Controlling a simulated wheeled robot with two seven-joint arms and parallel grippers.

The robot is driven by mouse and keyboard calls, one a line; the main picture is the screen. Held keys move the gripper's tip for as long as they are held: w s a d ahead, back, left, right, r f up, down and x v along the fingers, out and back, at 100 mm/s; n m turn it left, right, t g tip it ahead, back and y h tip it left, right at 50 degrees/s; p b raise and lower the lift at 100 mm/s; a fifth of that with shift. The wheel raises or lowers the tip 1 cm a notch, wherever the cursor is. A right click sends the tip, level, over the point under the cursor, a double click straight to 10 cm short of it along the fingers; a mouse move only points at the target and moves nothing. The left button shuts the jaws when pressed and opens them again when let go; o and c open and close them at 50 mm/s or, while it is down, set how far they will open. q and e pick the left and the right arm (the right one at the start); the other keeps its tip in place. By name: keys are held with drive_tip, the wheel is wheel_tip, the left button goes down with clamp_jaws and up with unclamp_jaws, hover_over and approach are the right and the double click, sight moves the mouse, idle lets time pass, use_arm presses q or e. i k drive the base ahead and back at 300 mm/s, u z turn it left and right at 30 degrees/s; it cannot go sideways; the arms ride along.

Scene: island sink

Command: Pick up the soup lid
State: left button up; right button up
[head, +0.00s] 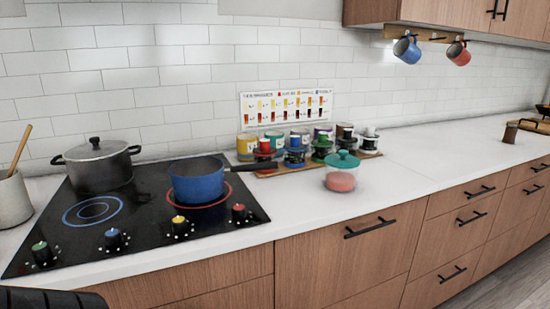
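A clear glass container (340,181) with pinkish-red contents stands on the white counter, right of the cooktop. A teal-green lid (343,159) with a raised knob sits on top of it and looks like the soup lid. A grey pot (98,172) on the back left of the cooktop also has a lid, with a dark knob (95,143). Neither of my grippers can be made out. A dark ribbed shape at the bottom left corner may be part of my own arm; I cannot tell.
A blue pan (197,181) sits on a red-ringed burner of the black cooktop (130,220), its handle pointing right toward several jars on a wooden board (266,173). A utensil crock (13,200) stands at far left. Mugs hang at upper right.

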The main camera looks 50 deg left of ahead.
sight(341, 160)
drive_tip(key=z, duration=0.6)
drive_tip(key=i, duration=2.45)
drive_tip(key=u, duration=1.95)
